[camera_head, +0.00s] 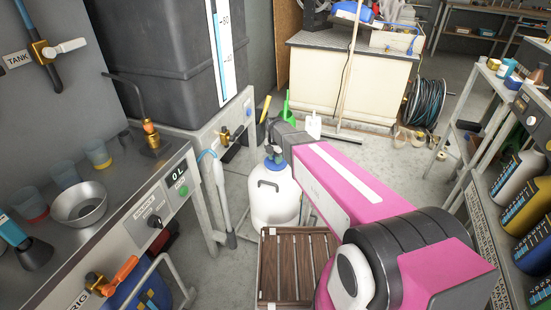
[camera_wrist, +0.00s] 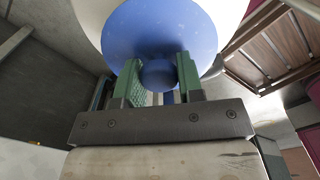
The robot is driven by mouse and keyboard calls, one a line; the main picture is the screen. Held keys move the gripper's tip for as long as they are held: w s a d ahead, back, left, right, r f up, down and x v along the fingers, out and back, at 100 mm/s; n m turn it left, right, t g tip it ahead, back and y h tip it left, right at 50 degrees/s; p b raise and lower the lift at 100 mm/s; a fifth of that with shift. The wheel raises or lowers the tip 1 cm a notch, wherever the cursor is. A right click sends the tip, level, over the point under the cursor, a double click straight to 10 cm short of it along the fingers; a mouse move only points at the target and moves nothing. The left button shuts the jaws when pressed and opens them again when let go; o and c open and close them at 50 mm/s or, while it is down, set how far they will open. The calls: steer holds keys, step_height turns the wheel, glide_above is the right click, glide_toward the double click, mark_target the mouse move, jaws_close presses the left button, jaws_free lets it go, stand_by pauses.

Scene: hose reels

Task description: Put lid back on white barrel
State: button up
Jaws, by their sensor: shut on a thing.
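The white barrel (camera_head: 274,196) stands on the floor in the middle of the head view, beside a slatted wooden crate. Its pale body also shows behind the lid in the wrist view (camera_wrist: 91,22). The blue lid (camera_wrist: 160,27) is a round disc with a knob. My gripper (camera_wrist: 159,74) is shut on this knob, with a green finger on each side. In the head view the lid (camera_head: 273,162) shows as a small blue patch at the barrel's top, partly hidden by my wrist. I cannot tell whether it rests on the barrel or hangs just above it.
The slatted wooden crate (camera_head: 284,268) is just in front of the barrel. A steel bench (camera_head: 105,200) with cups and a bowl is on the left. A hose reel (camera_head: 424,104) stands at the back right. Shelves with bottles (camera_head: 522,178) line the right.

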stand_by(0.4)
steer(key=o, duration=1.5)
steer(key=shift+r, duration=0.1)
steer(key=shift+r, duration=3.4)
jaws_close()
steer(key=shift+f, duration=2.7)
steer(key=shift+r, duration=0.15)
